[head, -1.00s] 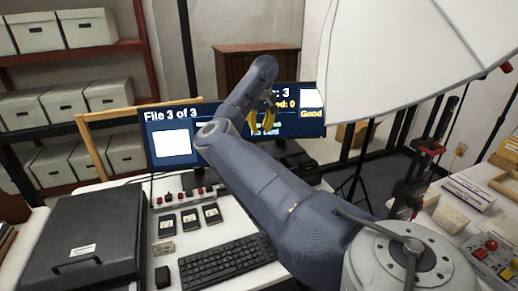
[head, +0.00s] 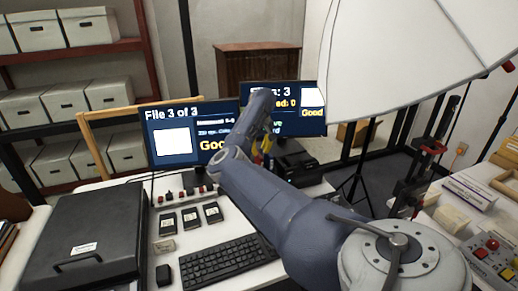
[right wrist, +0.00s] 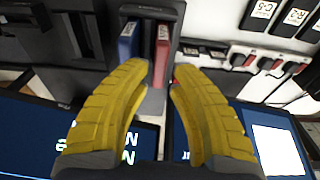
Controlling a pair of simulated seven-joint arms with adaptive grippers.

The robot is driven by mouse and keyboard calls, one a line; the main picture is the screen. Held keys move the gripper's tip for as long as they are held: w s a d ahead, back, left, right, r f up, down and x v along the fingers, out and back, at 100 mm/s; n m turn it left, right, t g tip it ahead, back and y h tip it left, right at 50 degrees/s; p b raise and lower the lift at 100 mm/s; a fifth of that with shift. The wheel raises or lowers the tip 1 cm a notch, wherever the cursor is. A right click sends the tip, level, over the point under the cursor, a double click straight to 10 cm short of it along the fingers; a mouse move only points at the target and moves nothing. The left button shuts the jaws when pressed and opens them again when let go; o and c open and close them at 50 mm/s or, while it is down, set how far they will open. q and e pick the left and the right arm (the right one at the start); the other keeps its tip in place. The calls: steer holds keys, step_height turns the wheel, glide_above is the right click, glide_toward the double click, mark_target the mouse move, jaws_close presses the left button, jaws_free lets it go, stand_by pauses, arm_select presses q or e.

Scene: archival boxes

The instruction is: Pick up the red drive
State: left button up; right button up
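The red drive (right wrist: 162,54) stands on edge in a dark slotted holder (right wrist: 155,12) in the right wrist view, beside a blue drive (right wrist: 128,42) on its left. In the head view the right gripper (head: 263,148) is in front of the monitors, partly hidden by my arm, and the red drive cannot be made out. My left gripper is not in view.
Two monitors (head: 183,152) stand at the back of the white desk. A power strip with red switches (head: 184,194), several black labelled cartridges (head: 190,218), a keyboard (head: 225,262) and a black case (head: 85,245) lie left of my arm. A white lamp shade (head: 420,55) hangs at upper right.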

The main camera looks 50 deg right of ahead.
mark_target(259, 155)
steer(key=shift+w+d+f, duration=0.1)
steer(key=shift+w+f, duration=0.05)
steer(key=shift+f, duration=0.8)
steer(key=shift+w+d+f, duration=0.1)
steer(key=shift+w+f, duration=0.05)
steer(key=shift+f, duration=0.8)
steer(key=shift+o, duration=0.2)
jaws_close()
